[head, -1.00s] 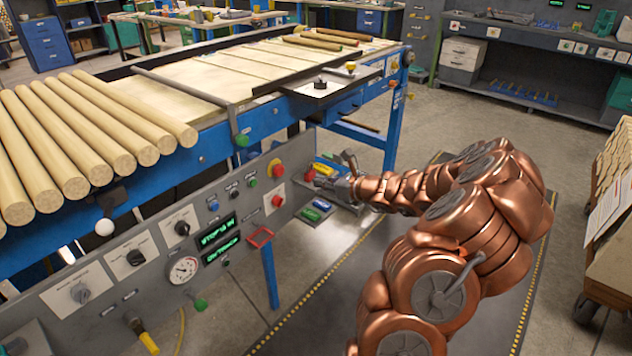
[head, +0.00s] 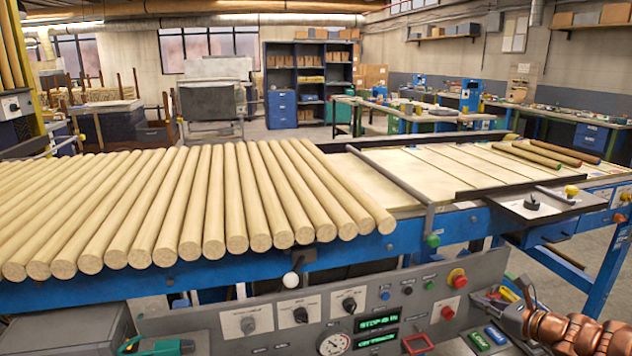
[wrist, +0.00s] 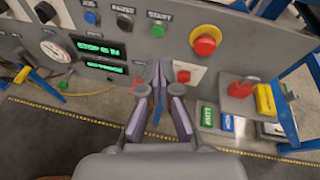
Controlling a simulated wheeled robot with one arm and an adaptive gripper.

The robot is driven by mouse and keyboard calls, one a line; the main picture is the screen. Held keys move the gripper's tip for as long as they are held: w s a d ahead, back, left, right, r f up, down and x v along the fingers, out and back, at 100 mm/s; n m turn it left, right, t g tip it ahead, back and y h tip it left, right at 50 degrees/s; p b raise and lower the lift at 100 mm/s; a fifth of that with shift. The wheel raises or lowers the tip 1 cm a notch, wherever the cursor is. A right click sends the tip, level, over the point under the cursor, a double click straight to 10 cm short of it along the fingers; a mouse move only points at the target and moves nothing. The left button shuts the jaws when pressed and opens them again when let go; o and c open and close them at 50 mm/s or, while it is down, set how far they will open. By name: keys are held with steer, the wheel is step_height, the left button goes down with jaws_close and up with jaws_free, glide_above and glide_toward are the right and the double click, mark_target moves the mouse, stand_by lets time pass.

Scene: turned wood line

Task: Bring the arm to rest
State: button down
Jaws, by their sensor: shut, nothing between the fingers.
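My copper arm (head: 575,331) shows only at the lower right corner of the head view. The red emergency button (wrist: 205,42) on that panel is beyond the fingertips, to the right. I cannot tell the exact gap between the fingertips and the panel.
The blue-framed line table (head: 408,249) carries several pale turned rods (head: 262,195) on the left and darker rods (head: 567,151) at the far right. Floor with a yellow-black edge strip (wrist: 75,117) is open below.

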steer(key=s+a+r+n+g+y, duration=0.2)
steer(key=a+n, duration=0.3)
steer(key=a, duration=0.5)
steer(key=s+a+r+n+g+y, duration=0.25)
steer(key=a+n, duration=0.25)
steer(key=a, duration=0.4)
steer(key=s+a+f+n+g+h, duration=0.1)
steer(key=s+a+n+g, duration=0.3)
steer(key=s+a+n, duration=0.4)
steer(key=s+a+f+n+g+h, duration=0.15)
steer(key=s+a+n+g, duration=0.35)
steer(key=s, duration=0.6)
steer(key=s+d+n+g+h, duration=0.1)
steer(key=s+d+n+h, duration=0.25)
steer(key=s, duration=0.45)
steer(key=s+d+n+g+h, duration=0.1)
steer(key=s+d+n+h, duration=0.3)
steer(key=s, duration=0.4)
steer(key=s+p+v, duration=0.2)
steer(key=p+v, duration=1)
steer(key=shift+w+d+r+m+p, duration=0.25)
steer(key=shift+d+r+m+p, duration=0.15)
steer(key=shift+r, duration=0.2)
steer(key=shift+a+t, duration=0.15)
steer(key=shift+t, duration=0.1)
